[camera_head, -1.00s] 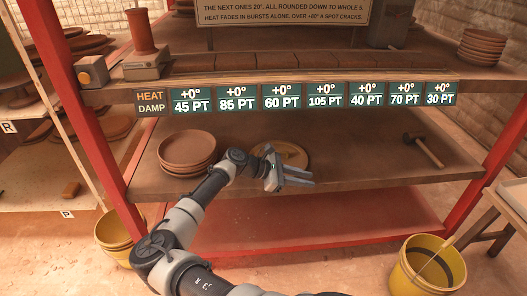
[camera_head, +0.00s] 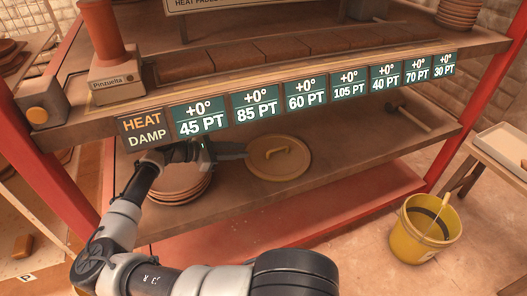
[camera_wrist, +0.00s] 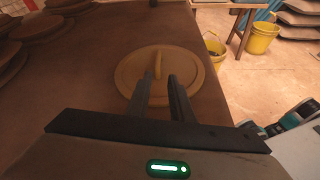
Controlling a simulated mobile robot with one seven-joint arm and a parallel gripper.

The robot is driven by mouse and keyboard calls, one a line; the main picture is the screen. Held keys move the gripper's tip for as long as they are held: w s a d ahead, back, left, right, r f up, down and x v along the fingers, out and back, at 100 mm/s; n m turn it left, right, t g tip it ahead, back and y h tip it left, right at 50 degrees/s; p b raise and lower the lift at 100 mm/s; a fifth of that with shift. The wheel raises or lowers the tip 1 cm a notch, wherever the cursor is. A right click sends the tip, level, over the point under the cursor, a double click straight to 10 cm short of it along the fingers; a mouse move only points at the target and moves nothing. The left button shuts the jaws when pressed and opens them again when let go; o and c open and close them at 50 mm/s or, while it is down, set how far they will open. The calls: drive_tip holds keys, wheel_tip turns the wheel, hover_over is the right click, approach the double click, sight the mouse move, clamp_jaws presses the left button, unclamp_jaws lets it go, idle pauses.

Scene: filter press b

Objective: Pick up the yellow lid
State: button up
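The yellow lid (camera_head: 290,167) is a flat round ochre disc with a raised bar handle. It lies flat on the middle shelf, right of a stack of clay plates. My gripper (camera_head: 243,150) is left of the lid at the shelf's front, fingers pointing right towards it. In the wrist view the lid (camera_wrist: 128,72) lies ahead, handle upright in the middle. My gripper's two fingers (camera_wrist: 160,78) are apart with nothing between them. Their tips overlap the lid's near part in this view; I cannot tell any contact.
The stacked clay plates (camera_head: 176,187) sit beside my gripper. The upper shelf edge with the HEAT/DAMP signs (camera_head: 254,107) hangs just above. A hammer (camera_head: 408,113) lies farther right on the shelf. A yellow bucket (camera_head: 408,245) stands on the floor at right.

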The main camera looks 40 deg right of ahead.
drive_tip(key=shift+d+f, duration=0.15)
drive_tip(key=shift+d, duration=0.1)
drive_tip(key=b, duration=0.2)
approach(278, 149)
drive_tip(key=x, duration=0.4)
drive_tip(key=shift+d+f, duration=0.2)
drive_tip(key=shift+f, duration=0.2)
drive_tip(key=b+x, duration=0.1)
drive_tip(key=x, duration=0.4)
drive_tip(key=shift+d, duration=0.4)
clamp_jaws()
